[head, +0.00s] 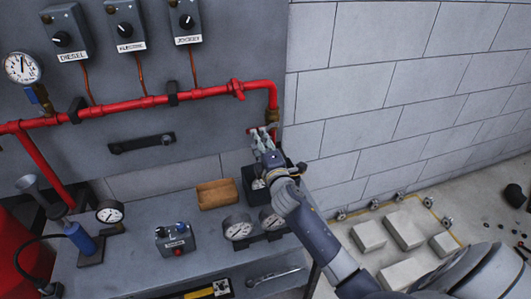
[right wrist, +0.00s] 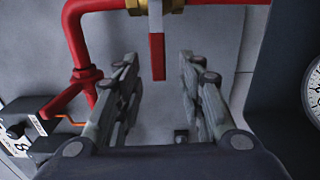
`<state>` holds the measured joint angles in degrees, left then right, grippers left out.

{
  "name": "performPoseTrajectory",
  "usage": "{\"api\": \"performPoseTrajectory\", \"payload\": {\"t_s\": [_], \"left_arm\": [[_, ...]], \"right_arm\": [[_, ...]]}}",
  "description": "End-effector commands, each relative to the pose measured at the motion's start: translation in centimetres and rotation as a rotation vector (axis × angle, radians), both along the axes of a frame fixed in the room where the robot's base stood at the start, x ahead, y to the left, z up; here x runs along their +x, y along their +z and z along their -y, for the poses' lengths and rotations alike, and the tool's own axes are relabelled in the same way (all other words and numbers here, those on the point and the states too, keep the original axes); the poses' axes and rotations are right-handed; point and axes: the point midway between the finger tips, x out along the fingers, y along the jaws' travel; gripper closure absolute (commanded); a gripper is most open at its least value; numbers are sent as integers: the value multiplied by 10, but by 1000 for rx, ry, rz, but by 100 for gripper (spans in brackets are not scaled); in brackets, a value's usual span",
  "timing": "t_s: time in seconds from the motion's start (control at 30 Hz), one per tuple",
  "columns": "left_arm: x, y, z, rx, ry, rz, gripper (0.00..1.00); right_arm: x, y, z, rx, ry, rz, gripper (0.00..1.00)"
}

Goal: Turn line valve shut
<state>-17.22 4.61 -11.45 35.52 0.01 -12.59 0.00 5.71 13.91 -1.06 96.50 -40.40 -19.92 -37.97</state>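The line valve has a brass body (right wrist: 155,6) and a red lever (right wrist: 157,57). It sits on the red pipe below its right-hand elbow. In the right wrist view the lever lies across the pipe, its free end between my fingers. In the head view the lever (head: 262,129) shows just beyond my right gripper, partly hidden by it. My right gripper (head: 262,143) is open; in the right wrist view its fingers (right wrist: 158,62) stand apart on both sides of the lever, with gaps. I cannot tell how deep the lever sits between them. My left gripper is not in view.
The red pipe (head: 205,93) runs along the wall with a red fitting (head: 238,89) near the elbow. Below stands a grey bench (head: 130,258) with gauges (head: 238,227), a wooden tray (head: 217,194) and a dark bin (head: 250,185). Control boxes (head: 126,27) hang above. The block wall (head: 370,90) at right is bare.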

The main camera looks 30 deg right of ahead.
Motion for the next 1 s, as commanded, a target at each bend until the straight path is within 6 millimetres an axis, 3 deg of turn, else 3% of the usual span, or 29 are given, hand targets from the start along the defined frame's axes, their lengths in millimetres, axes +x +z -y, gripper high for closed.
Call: {"api": "performPoseTrajectory", "payload": {"t_s": [0.2, 0.4, 1.0], "left_arm": [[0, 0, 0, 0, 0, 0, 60], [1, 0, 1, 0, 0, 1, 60], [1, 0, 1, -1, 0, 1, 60]], "right_arm": [[-38, -1, -9, -1, 0, -1, 64], [-55, 0, -12, -2, -1, 0, 64], [-57, 0, -13, -1, -1, 1, 64]]}}
